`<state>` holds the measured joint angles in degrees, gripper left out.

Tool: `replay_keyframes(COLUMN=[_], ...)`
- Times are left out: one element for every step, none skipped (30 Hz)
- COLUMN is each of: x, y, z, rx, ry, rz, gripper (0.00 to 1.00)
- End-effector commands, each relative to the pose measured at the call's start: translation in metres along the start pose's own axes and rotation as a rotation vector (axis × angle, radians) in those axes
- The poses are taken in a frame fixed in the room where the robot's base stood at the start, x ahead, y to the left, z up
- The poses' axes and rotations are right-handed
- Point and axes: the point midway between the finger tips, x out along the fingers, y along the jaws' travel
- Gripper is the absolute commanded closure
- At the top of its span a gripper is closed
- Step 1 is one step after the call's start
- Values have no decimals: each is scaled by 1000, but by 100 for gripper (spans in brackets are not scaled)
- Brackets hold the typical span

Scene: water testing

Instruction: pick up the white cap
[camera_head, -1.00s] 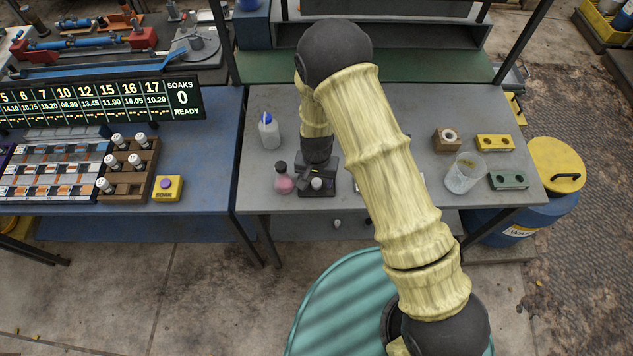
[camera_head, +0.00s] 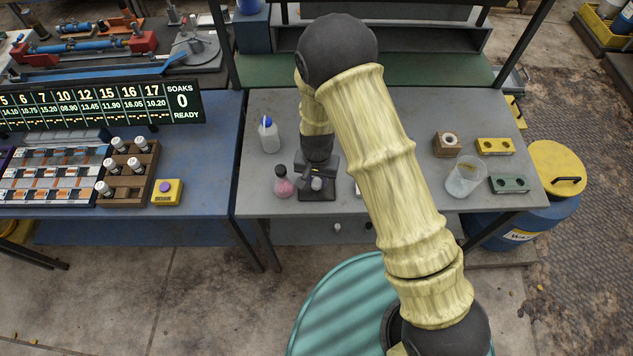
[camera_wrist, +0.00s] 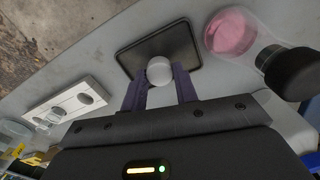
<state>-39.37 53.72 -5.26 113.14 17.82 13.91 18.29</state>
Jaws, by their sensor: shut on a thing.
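The white cap (camera_wrist: 159,69) is a small round pale piece between the fingertips of my gripper (camera_wrist: 160,82) in the wrist view. My gripper is shut on it, one dark finger on each side. Below it lies a black rectangular tray or mat (camera_wrist: 187,40). In the head view my gripper (camera_head: 316,176) is low over the same black mat (camera_head: 317,194) on the grey table. The cap is small and partly covered by the fingers there, so I cannot tell whether it still touches the mat.
A flask with pink liquid and a dark stopper (camera_head: 283,184) stands close left of the mat. A blue-topped bottle (camera_head: 269,138) stands behind it. A white holed block (camera_wrist: 68,107) lies nearby. A clear beaker (camera_head: 464,178) and yellow (camera_head: 494,146) and green (camera_head: 508,184) blocks are right.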

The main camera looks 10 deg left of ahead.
Motion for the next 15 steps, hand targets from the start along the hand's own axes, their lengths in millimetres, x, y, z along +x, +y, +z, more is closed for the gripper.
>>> replay_keyframes(x=[-8, -12, -20, -25, -30, -38, -43, -48, -55, -59, -64, -68, -71, -74, -76], y=[-1, -1, -2, -1, -1, -1, -1, -1, -1, -1, -1, -1, -1, -1, -1], z=[-1, -1, -1, -1, 0, -1, -1, -1, 0, -1, 0, 0, 0, 0, 0], rx=[-1, -2, -2, -2, -2, -2, -2, -2, -2, -1, -1, -2, -2, -2, -2], ry=[4, 4, 5, 4, 4, 4, 4, 4, 3, 4, 4, 3, 3, 2, 1], rz=[-3, -3, -4, -3, -3, -3, -3, -3, -3, -3, -3, -2, -2, -2, -1], gripper=[84, 84, 84, 84, 84, 84, 84, 84, 84, 84, 84, 84, 84, 84, 84])
